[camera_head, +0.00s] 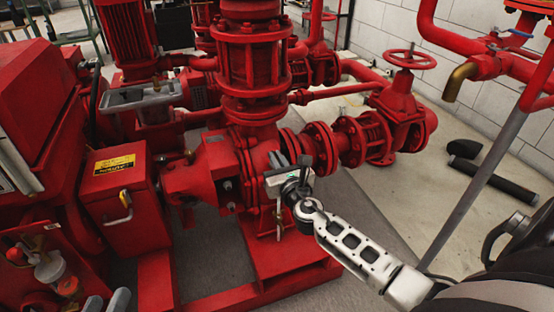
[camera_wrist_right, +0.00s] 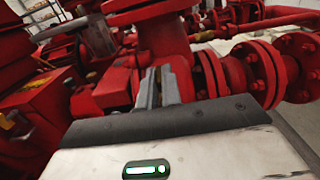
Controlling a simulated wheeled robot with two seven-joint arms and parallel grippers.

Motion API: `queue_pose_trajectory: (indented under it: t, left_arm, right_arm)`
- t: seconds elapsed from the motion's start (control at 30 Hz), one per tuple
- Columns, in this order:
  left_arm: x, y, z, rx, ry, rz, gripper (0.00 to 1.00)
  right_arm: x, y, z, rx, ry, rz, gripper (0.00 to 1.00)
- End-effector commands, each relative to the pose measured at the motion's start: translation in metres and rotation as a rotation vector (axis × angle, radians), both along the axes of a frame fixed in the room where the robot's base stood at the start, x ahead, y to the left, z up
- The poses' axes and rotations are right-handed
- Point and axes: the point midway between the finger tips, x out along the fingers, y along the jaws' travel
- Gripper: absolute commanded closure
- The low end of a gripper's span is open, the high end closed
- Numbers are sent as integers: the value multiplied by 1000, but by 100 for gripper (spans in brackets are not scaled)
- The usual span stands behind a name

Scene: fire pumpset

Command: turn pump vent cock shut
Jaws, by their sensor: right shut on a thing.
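The red pump casing (camera_head: 220,170) stands in the middle of the head view, with flanged pipes above and to its right. My right gripper (camera_head: 289,161) reaches in from the right and is at the right front side of the casing. In the right wrist view its two grey fingers (camera_wrist_right: 158,88) are close together against the red pump. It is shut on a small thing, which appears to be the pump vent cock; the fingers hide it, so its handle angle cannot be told. Two grey fingertips of my left gripper (camera_head: 106,302) show apart at the bottom left edge.
A red box with a yellow caution label (camera_head: 114,164) stands left of the pump. A red handwheel valve (camera_head: 409,60) is at the right rear. A thin hanging metal piece (camera_head: 278,222) is below my right gripper.

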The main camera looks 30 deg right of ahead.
Motion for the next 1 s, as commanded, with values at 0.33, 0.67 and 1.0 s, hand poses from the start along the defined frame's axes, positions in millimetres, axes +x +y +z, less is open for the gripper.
queue_pose_trajectory:
  t: [0.33, 0.67, 1.0]
  left_arm:
    - [1, 1, -2, 34, 8, 5, 63]
    - [-2, 3, -9, 71, 24, 4, 63]
    - [-3, 3, -12, 70, 27, 0, 63]
  right_arm:
    - [1, 4, 1, 3, 1, -118, 100]
    - [3, 7, 0, 3, 1, -344, 100]
    - [3, 8, -1, 1, 2, -498, 100]
